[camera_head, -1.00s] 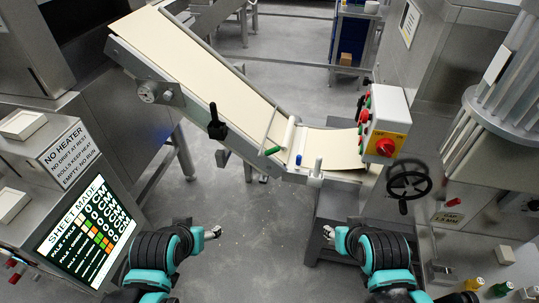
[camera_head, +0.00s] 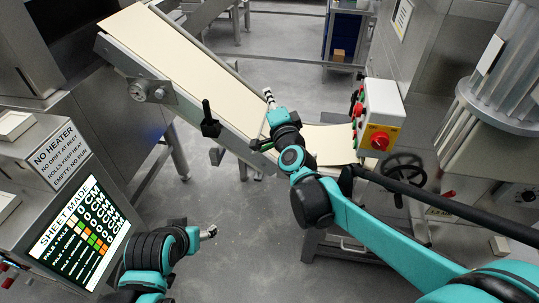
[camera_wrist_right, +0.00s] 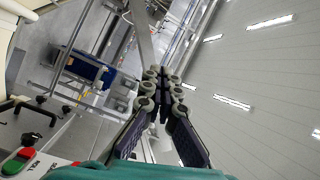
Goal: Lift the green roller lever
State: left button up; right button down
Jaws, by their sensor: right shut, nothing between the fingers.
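The green roller lever (camera_head: 266,147) is on the side of the sloped conveyor, at the lower end of its pale sheet. My right wrist and gripper hide much of it and of the roller. My right gripper (camera_head: 268,95) is above the sheet beside the lever, fingers pointing up the picture. In the right wrist view its fingers (camera_wrist_right: 160,75) are together with nothing between them, and the lever does not show there. My left gripper (camera_head: 210,231) hangs low over the floor, apart from everything; its finger opening is too small to judge.
A black lever (camera_head: 209,124) stands on the near side of the conveyor (camera_head: 180,62). A control box (camera_head: 382,115) with a red knob and a black handwheel (camera_head: 403,172) are at the right. A screen panel (camera_head: 80,228) is at the left. The floor between is clear.

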jog(key=w+f+m+t+h, duration=0.1)
jog(key=w+f+m+h, duration=0.45)
jog(key=m, duration=0.35)
notch_tip(320, 180, down, 30)
jog(key=s+a+m+g+h, duration=0.1)
jog(key=m+g+h, duration=0.5)
jog(key=m, duration=0.7)
jog(key=shift+a+g+b, duration=0.45)
jog(key=shift+a+g, duration=0.2)
jog(key=shift+g, duration=0.25)
jog(key=shift+s, duration=0.1)
jog(key=b+x, duration=0.3)
jog(key=x, duration=0.7)
jog(key=a+r, duration=0.1)
jog(key=w+a+r+b, duration=0.1)
jog(key=r, duration=0.1)
jog(key=shift+w+a+r, duration=0.1)
jog(key=shift+w, duration=0.05)
